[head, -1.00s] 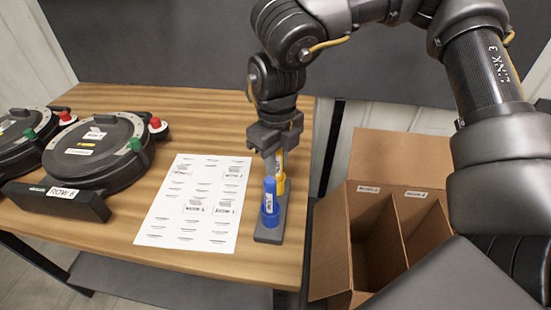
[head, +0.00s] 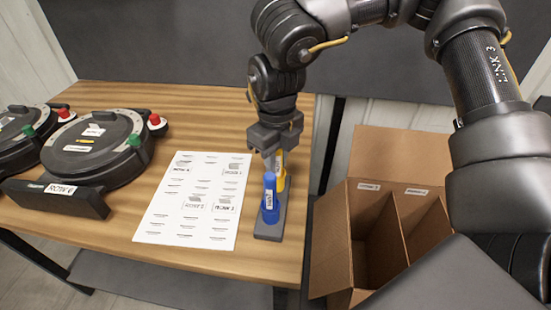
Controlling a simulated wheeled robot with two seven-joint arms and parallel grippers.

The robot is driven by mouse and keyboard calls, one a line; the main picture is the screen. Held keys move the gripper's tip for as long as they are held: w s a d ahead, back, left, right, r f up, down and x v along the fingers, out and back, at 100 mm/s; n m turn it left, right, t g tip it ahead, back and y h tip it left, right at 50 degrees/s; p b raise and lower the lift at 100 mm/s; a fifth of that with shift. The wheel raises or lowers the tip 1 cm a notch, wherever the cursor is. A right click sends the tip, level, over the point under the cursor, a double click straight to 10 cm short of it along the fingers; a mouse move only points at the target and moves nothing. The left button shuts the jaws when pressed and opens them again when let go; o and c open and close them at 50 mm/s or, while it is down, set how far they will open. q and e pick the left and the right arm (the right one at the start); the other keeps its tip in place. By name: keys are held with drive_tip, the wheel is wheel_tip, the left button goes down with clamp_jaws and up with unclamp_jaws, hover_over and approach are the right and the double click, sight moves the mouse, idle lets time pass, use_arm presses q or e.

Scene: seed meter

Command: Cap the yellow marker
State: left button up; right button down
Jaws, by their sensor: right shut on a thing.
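The yellow marker (head: 281,172) stands upright in the far part of a narrow grey holder (head: 269,235) near the table's right edge. A blue marker (head: 270,200) stands in the same holder, nearer to me, and partly covers the yellow one. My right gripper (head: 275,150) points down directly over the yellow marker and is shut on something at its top. The gripper and the blue marker hide what is between the fingers, so I cannot tell cap from marker body. My left gripper is not in view.
A printed paper sheet (head: 190,200) lies left of the holder. Two dark round seed meters with red and green knobs, one labelled ROW (head: 95,150), stand at the left. An open divided cardboard box (head: 335,245) stands right of the table, beyond its edge.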

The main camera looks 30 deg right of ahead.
drive_tip(key=c, duration=1.2)
unclamp_jaws()
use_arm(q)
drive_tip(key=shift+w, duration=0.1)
use_arm(e)
drive_tip(key=shift+w+r, duration=0.1)
drive_tip(key=shift+r, duration=0.45)
wheel_tip(320, 180, up, 8)
drive_tip(key=shift+r, duration=0.2)
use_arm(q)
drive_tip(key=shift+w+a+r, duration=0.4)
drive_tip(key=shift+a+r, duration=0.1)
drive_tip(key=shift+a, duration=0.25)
use_arm(e)
drive_tip(key=shift+r, duration=0.65)
